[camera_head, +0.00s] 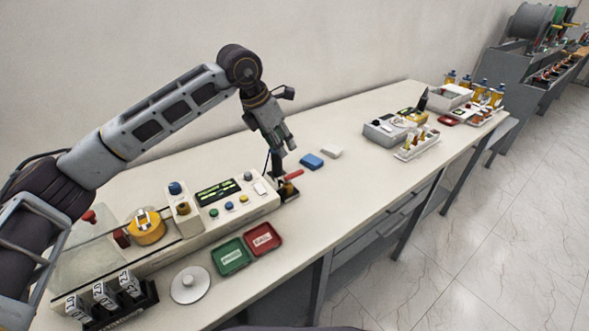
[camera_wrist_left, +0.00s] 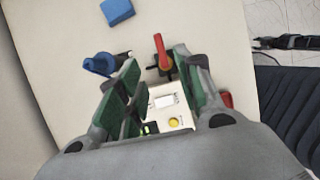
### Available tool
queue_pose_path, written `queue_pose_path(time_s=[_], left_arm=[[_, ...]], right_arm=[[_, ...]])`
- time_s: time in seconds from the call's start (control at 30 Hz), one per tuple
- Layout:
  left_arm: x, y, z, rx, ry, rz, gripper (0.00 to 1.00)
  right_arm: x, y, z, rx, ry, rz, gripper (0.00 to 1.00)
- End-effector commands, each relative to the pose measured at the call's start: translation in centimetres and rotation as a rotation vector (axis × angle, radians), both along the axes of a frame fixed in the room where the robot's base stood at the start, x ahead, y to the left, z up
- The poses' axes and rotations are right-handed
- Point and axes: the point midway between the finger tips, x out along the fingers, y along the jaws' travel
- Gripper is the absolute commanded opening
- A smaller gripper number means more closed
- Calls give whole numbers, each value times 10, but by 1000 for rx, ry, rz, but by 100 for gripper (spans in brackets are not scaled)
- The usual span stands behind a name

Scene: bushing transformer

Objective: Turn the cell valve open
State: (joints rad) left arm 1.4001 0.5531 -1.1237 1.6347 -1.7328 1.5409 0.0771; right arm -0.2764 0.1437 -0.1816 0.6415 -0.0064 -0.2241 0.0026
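The valve's red lever handle (camera_head: 293,175) sticks out at the right end of the white control box, beside my left gripper (camera_head: 279,178). In the left wrist view the red handle (camera_wrist_left: 160,46) lies beyond and between the fingertips of my left gripper (camera_wrist_left: 158,72). The green-padded fingers are apart, with a gap around the line of the handle. I cannot tell whether either finger touches it. A blue handle-like part (camera_wrist_left: 100,64) shows just left of the left finger in that view. The valve's base is largely hidden by the gripper. My right gripper is not in view.
The white control box (camera_head: 225,205) has a green display and coloured buttons. A green tray (camera_head: 231,257) and a red tray (camera_head: 262,240) lie in front. A blue block (camera_head: 311,161) and a white block (camera_head: 331,151) lie behind right. The bench's middle is clear.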

Motion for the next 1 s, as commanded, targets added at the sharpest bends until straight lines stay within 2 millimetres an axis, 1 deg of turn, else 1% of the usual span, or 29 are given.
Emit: queue_pose_path(time_s=[0.1, 0.27, 0.6, 0.67, 0.87, 1.0], left_arm=[[2, -4, -12, 1, 2, 0, 36], [7, -10, -31, 1, 4, 0, 36], [17, -24, -73, 1, 2, 0, 36], [19, -27, -80, 1, 3, -1, 36], [24, -34, -101, 0, 2, 1, 36], [27, -37, -110, 0, 2, 1, 36]], right_arm=[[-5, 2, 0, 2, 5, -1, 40], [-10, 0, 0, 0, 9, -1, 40], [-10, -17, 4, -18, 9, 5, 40], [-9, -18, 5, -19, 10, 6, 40], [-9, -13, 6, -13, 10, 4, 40], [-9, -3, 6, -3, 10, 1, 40]])
